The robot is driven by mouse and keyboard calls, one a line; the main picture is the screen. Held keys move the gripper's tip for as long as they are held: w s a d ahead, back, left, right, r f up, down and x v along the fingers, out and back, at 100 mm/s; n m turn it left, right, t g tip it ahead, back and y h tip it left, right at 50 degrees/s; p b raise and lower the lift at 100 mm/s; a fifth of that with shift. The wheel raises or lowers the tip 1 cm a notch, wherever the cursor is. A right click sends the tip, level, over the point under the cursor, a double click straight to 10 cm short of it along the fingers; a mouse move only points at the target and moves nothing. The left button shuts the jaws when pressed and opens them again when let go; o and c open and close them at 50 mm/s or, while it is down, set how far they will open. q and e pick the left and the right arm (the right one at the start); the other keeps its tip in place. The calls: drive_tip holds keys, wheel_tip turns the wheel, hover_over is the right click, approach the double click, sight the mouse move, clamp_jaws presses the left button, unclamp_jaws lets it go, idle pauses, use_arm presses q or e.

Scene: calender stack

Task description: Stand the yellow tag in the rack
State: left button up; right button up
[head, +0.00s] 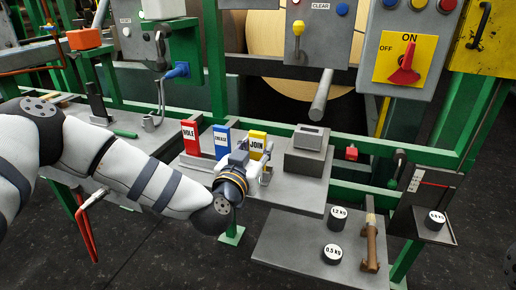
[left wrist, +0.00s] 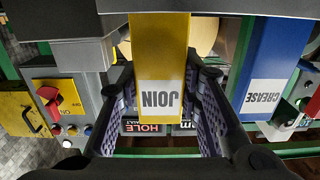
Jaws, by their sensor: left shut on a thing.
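The yellow tag (head: 257,143), lettered JOIN, is upright in the head view, to the right of the blue CREASE tag (head: 221,142) and the red HOLE tag (head: 190,137). My left gripper (head: 256,163) is low at the yellow tag. In the left wrist view the yellow tag (left wrist: 160,55) lies between the two fingers of my left gripper (left wrist: 160,85), which is shut on it. The blue tag (left wrist: 270,65) is apart on the right there. The tag's lower edge is hidden, so I cannot tell whether it touches a rack slot. My right gripper is not in view.
A grey slotted block (head: 307,150) stands just right of the yellow tag on the grey shelf (head: 300,190). A lower shelf (head: 290,240) holds black weights (head: 332,253) and a wooden-handled tool (head: 371,243). A green rail runs behind. A control box (head: 408,55) hangs at upper right.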

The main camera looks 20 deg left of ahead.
use_arm(q)
drive_tip(key=shift+r, duration=0.1)
drive_tip(key=o, duration=1.1)
drive_tip(key=shift+o, duration=0.2)
